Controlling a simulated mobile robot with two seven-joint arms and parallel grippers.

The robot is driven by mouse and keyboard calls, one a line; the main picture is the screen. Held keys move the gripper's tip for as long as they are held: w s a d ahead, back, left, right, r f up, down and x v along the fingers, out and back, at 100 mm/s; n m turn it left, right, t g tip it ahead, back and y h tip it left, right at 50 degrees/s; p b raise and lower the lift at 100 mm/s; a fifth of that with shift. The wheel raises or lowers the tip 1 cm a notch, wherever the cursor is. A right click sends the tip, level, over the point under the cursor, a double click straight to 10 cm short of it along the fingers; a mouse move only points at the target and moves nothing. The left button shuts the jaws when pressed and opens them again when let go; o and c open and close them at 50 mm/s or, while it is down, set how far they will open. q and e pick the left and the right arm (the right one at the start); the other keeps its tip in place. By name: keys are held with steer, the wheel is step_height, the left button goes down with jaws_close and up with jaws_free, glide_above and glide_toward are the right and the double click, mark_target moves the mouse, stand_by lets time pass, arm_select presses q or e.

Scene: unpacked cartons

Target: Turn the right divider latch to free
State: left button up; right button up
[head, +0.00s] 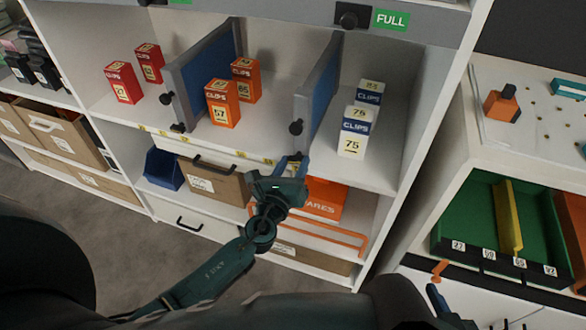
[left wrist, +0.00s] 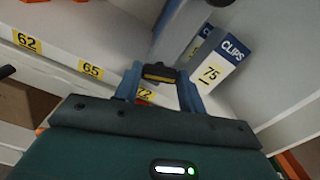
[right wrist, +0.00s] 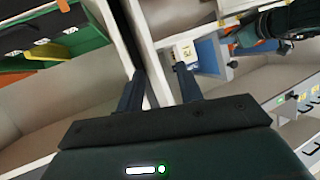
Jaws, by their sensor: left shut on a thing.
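The right divider (head: 320,90) is a blue panel in a grey frame with a black knob (head: 296,127) on its front edge. It stands between orange clips boxes and white-blue clips boxes. My left gripper (head: 291,163) is at the foot of this divider, at the shelf's front edge. In the left wrist view its fingers are shut on the dark right divider latch (left wrist: 159,73), which shows a yellow stripe. In the head view the gripper mostly hides this latch. My right gripper (right wrist: 158,88) has its fingers apart, empty, low at the right beside the shelf.
The left divider (head: 202,75) has its own dark latch (head: 178,127) at its foot. White-blue clips boxes (head: 355,130) stand right of the right divider. An orange bin (head: 322,198) and a cardboard box (head: 215,183) sit below. A green tray (head: 470,215) is at the right.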

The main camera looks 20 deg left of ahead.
arm_select(q)
steer(key=n+b, duration=0.1)
steer(key=n, duration=0.1)
steer(key=n+b, duration=0.1)
steer(key=shift+f+n, duration=0.2)
steer(key=shift+n, duration=0.2)
steer(key=n+b, duration=0.1)
steer(key=n, duration=0.1)
steer(key=shift+n, duration=0.4)
steer(key=shift+n+b, duration=0.55)
steer(key=shift+n, duration=0.85)
steer(key=shift+n+b, duration=0.4)
steer(key=shift+n, duration=1.5)
steer(key=shift+n+b, duration=0.3)
steer(key=shift+n, duration=0.3)
arm_select(e)
steer(key=shift+s+f+n+t, duration=0.25)
steer(key=shift+f+n+t, duration=0.25)
steer(key=shift+f, duration=0.65)
arm_select(q)
steer(key=shift+r, duration=0.1)
arm_select(e)
steer(key=shift+r, duration=0.1)
